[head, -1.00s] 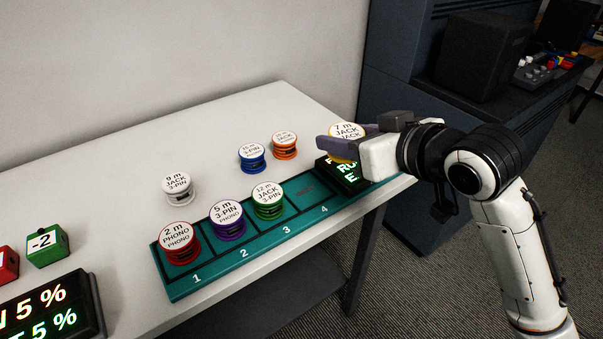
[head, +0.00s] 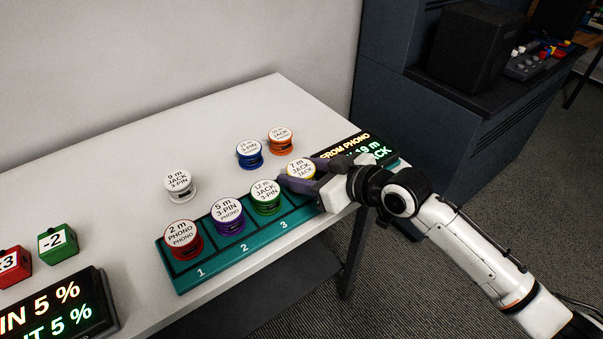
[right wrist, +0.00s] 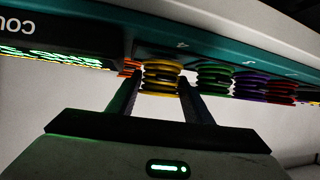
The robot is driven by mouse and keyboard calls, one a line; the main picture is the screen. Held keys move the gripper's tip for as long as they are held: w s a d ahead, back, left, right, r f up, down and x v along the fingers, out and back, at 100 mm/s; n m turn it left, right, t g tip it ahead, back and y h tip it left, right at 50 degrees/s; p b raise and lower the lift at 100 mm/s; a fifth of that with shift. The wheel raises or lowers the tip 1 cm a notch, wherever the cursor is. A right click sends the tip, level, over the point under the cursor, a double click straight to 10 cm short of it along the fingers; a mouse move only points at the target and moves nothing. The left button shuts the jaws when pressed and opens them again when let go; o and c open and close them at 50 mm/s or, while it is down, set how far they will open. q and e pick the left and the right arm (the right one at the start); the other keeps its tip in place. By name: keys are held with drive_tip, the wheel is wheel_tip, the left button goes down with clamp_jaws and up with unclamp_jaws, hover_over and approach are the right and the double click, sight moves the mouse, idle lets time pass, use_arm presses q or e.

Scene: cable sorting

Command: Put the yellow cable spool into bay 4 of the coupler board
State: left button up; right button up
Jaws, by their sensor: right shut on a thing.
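The yellow cable spool (head: 300,170), with a white "7 m JACK JACK" top, is between the fingers of my right gripper (head: 306,177). In the right wrist view the yellow spool (right wrist: 161,77) shows between the two fingers, which are shut on it. It is at bay 4 of the teal coupler board (head: 190,278), beside the green spool (head: 266,196). Whether it touches the bay floor I cannot tell. Bays 1 to 3 hold the red (head: 184,240), purple (head: 228,216) and green spools. My left gripper is not in view.
White (head: 180,186), blue (head: 250,154) and orange (head: 281,141) spools stand on the table (head: 120,190) behind the board. A lit display (head: 360,146) stands at the board's right end. Red (head: 12,264) and green (head: 57,243) number cubes and another display (head: 60,305) are at left.

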drive_tip(key=shift+f, duration=0.25)
drive_tip(key=shift+f, duration=0.15)
drive_tip(key=o, duration=1.1)
drive_tip(key=shift+d+r, duration=0.2)
drive_tip(key=shift+d, duration=0.05)
drive_tip(key=v, duration=1.1)
drive_tip(key=shift+s+d+r, duration=0.1)
drive_tip(key=shift+s+r, duration=0.05)
drive_tip(key=shift+s, duration=0.15)
